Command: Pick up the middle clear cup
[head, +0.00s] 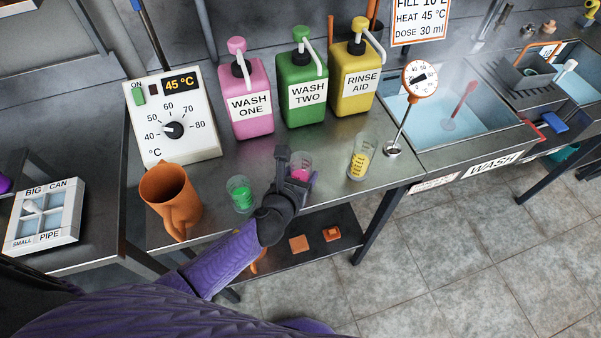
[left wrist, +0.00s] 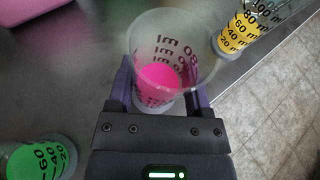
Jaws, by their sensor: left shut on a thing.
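The middle clear cup (head: 300,167) holds pink liquid and stands between a cup of green liquid (head: 241,194) and a taller cup of yellow liquid (head: 360,160). My left gripper (head: 296,178) is shut on the middle cup and hides part of it in the head view. In the left wrist view the middle cup (left wrist: 172,50) is between the two fingers (left wrist: 163,93), its open rim facing the camera. I cannot tell whether its base touches the counter. The green cup (left wrist: 42,158) and yellow cup (left wrist: 240,32) also show there. My right gripper is not in view.
Pink (head: 251,108), green (head: 302,90) and yellow (head: 353,80) pump bottles stand behind the cups. An orange jug (head: 170,194) is at the left, below a temperature box (head: 174,120). A dial gauge on a stand (head: 420,78) and a wash sink (head: 440,115) are at the right.

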